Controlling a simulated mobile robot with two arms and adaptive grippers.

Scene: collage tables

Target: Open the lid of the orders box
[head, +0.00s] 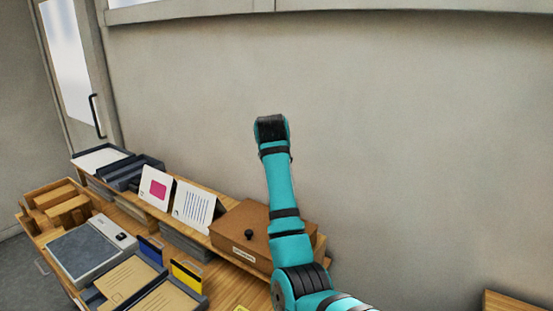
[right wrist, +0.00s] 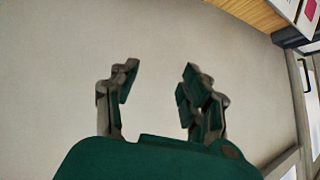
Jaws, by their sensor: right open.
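The orders box is most likely the brown box (head: 238,220) with a small label on its front, near the right end of the back shelf in the head view; I cannot read the label. A black knob (head: 248,235) stands on its lid, which looks shut. My right arm rises in front of the box and hides part of its right side. My right gripper (right wrist: 158,85) is open and empty in the right wrist view, with the bare wall behind it. It is up above the box, apart from it. My left gripper is not in view.
Left of the box stand a text card (head: 194,205) and a pink-square card (head: 155,188). In front lie a grey scale-like device (head: 82,250), trays with envelopes (head: 125,280) and a yellow card (head: 187,276). A wooden organiser (head: 40,192) is far left. The wall (head: 400,130) rises behind.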

